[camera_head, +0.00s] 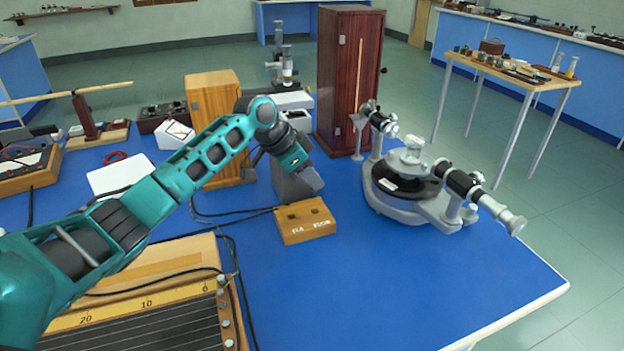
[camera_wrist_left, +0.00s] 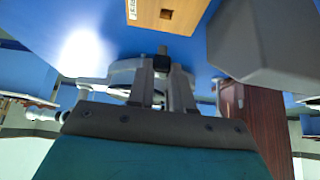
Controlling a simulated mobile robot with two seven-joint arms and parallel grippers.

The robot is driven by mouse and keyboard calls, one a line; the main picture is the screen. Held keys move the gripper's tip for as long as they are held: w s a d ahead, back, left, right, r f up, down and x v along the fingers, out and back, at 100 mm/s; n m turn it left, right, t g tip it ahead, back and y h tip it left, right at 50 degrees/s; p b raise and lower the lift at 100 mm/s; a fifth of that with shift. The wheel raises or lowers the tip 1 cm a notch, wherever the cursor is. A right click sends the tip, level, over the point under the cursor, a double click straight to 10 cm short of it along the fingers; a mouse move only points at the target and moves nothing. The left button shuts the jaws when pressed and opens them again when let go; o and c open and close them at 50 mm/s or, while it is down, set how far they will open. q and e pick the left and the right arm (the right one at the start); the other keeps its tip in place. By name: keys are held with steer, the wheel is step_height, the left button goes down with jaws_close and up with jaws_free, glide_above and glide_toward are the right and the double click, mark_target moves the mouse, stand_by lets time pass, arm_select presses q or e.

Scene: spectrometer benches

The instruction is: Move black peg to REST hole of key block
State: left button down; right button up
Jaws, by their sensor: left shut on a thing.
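The wooden key block (camera_head: 306,222) sits on the blue bench near the middle of the head view, with two dark holes and small lettering on its front. My left gripper (camera_head: 310,181) is just above and behind it; its fingers are hidden in this view. In the left wrist view the fingers (camera_wrist_left: 163,80) are shut on the dark peg (camera_wrist_left: 162,52), whose tip sticks out between them. The key block (camera_wrist_left: 178,14) is at the top of this view, with one square hole visible. The peg shows apart from that hole. My right gripper is not in view.
A grey housing (camera_head: 284,178) stands close behind the gripper and looms in the wrist view (camera_wrist_left: 265,40). The spectrometer (camera_head: 425,200) stands to the right, a wooden cabinet (camera_head: 347,80) behind. Dark cables lie left of the block. The bench front right is clear.

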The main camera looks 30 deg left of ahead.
arm_select(q)
steer(key=shift+f+b, duration=1.2)
steer(key=shift+b, duration=0.1)
step_height(320, 180, down, 2)
steer(key=shift+b, duration=1.25)
steer(key=shift+f, duration=1.05)
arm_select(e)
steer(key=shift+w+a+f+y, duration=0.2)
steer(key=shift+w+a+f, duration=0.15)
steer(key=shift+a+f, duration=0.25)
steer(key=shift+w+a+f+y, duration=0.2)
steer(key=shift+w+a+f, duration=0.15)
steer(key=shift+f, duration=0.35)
arm_select(q)
steer(key=c, duration=0.9)
jaws_free()
steer(key=shift+c, duration=0.2)
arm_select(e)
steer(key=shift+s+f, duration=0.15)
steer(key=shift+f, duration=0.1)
